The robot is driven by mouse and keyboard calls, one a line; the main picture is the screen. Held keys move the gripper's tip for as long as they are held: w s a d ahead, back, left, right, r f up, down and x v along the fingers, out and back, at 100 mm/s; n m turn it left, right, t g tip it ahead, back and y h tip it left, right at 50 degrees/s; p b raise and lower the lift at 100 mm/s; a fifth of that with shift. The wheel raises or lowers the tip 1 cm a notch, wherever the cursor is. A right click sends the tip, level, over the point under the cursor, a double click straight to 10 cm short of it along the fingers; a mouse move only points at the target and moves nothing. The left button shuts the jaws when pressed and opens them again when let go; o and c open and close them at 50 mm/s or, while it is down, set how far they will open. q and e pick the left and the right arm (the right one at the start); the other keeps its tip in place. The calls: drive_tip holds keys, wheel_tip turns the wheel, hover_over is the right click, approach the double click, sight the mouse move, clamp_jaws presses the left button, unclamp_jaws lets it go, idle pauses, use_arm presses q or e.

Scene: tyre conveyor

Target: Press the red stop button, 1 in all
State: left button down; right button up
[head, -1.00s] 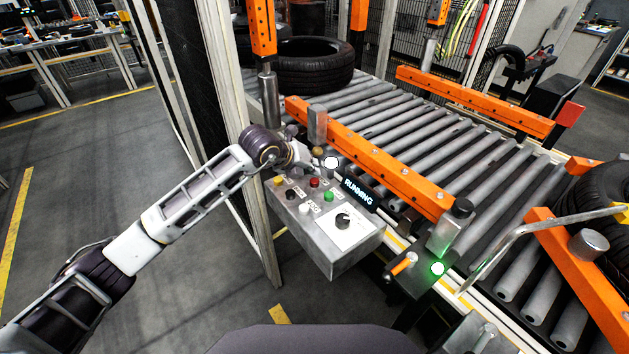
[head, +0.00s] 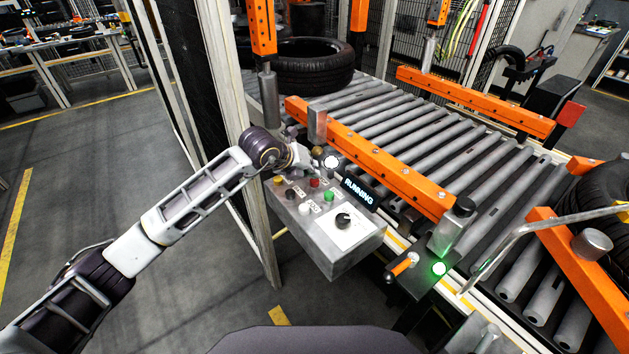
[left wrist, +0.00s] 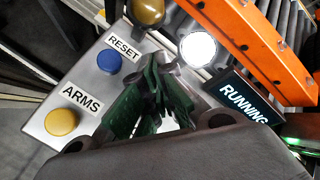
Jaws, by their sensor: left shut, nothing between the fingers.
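The red stop button (head: 314,183) sits on the sloped top of the grey control box (head: 330,260). My left gripper (head: 303,163) is just above and behind the box's far edge, close to the red button. In the left wrist view its green fingers (left wrist: 150,105) are shut with nothing between them. The red button does not show in that view; the fingers and hand cover part of the panel. The display (head: 358,191) reads RUNNING, also in the left wrist view (left wrist: 242,98). My right gripper is not in view.
The panel also has a yellow button (left wrist: 62,121) marked ARMS, a blue button (left wrist: 108,61) marked RESET, a green button (head: 328,196) and a black knob (head: 343,220). A lit white lamp (head: 331,162) is beside my gripper. An orange rail (head: 375,160) borders the rollers.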

use_arm(q)
drive_tip(key=shift+f, duration=0.1)
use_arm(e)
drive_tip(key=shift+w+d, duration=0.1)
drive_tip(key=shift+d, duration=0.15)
use_arm(q)
drive_tip(key=shift+f, duration=0.1)
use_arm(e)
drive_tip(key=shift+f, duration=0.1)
use_arm(q)
drive_tip(key=shift+f+b, duration=0.35)
drive_tip(key=shift+b, duration=0.1)
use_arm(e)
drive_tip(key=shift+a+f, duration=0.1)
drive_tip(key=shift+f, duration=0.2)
use_arm(q)
drive_tip(key=shift+r, duration=0.15)
idle(0.5)
drive_tip(key=shift+r+p, duration=0.35)
drive_tip(key=shift+r, duration=0.45)
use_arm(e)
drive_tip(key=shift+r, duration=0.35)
use_arm(q)
drive_tip(key=shift+r, duration=0.1)
drive_tip(key=shift+r+p, duration=1.15)
drive_tip(key=shift+r, duration=1.25)
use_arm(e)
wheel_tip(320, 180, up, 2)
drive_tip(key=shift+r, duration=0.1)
